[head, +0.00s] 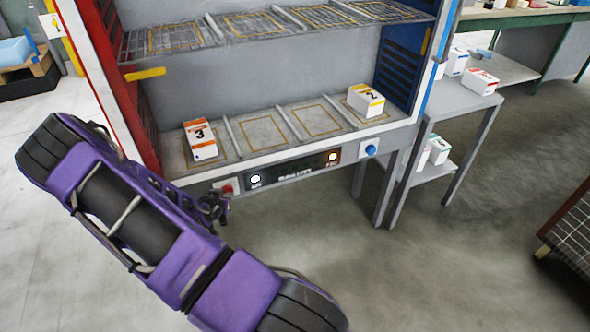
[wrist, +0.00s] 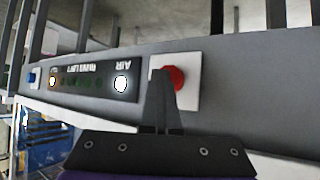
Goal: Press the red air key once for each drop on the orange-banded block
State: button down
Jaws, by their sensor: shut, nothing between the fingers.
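The orange-banded block (head: 201,140) is white with a "3" and stands on the lower shelf at the left in the head view. Its drop marks are too small to make out. The red air key (head: 228,188) is at the left end of the front panel. It shows in the wrist view as a round red button (wrist: 176,78) on a white plate. My gripper (head: 224,199) is shut and empty at the red key. In the wrist view its fingertips (wrist: 160,75) overlap the button's left edge; I cannot tell whether they touch it.
A dark panel (head: 292,171) carries lit lamps, a white one by the "AIR" label (wrist: 122,83). A blue key (head: 371,150) is at the panel's right. A yellow-banded block (head: 366,101) marked "2" stands at the shelf's right. A side table (head: 470,97) holds more boxes.

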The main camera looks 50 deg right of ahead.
jog(key=shift+r, duration=0.15)
jog(key=s+a, duration=0.3)
jog(key=s, duration=0.2)
jog(key=shift+a, duration=0.15)
jog(key=shift+s, duration=0.1)
